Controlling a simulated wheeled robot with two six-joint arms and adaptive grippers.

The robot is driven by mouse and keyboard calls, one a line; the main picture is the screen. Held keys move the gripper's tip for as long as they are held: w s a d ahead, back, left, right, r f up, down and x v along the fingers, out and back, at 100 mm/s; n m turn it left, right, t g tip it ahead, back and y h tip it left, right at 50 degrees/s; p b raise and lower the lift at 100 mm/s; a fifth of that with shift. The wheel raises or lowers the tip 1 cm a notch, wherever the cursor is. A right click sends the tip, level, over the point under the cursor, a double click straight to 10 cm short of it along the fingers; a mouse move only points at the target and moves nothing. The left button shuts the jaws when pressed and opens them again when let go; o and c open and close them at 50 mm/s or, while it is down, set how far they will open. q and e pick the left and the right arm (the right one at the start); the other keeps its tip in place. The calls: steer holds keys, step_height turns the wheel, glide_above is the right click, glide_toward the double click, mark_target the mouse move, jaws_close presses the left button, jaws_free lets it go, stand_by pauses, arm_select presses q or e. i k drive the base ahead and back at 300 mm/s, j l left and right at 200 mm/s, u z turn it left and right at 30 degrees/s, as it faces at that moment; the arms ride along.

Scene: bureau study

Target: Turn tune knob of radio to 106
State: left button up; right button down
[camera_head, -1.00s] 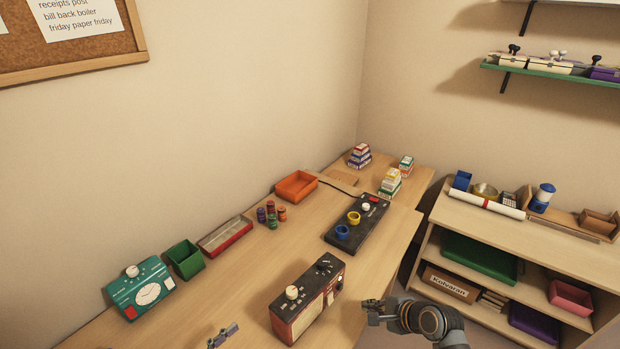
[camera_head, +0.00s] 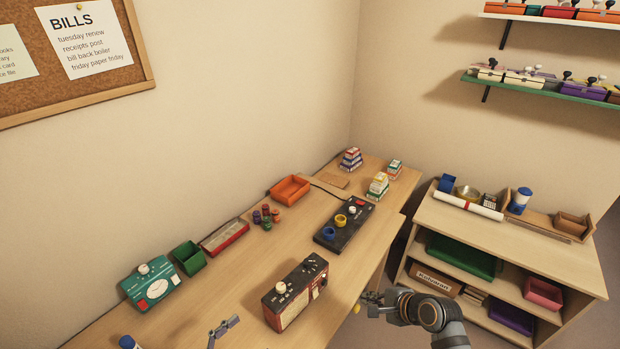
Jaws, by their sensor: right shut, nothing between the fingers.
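A dark-topped red box that looks like the radio (camera_head: 296,291) stands on the desk at the lower middle. A large pale knob and smaller dark controls are on its top; its scale and any numbers are too small to read. My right gripper (camera_head: 366,303) is shut and empty, just right of the radio and apart from it. My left gripper (camera_head: 222,328) shows small at the bottom edge, left of the radio; its finger opening is unclear.
A teal device with a round dial (camera_head: 150,283), a green bin (camera_head: 189,258), a red tray (camera_head: 224,236) and an orange tray (camera_head: 290,190) line the wall side. A black panel with coloured rings (camera_head: 344,225) lies behind the radio. A shelf unit (camera_head: 520,241) stands right.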

mark_target(280, 287)
steer(key=k+l, duration=1.05)
steer(key=l, duration=0.1)
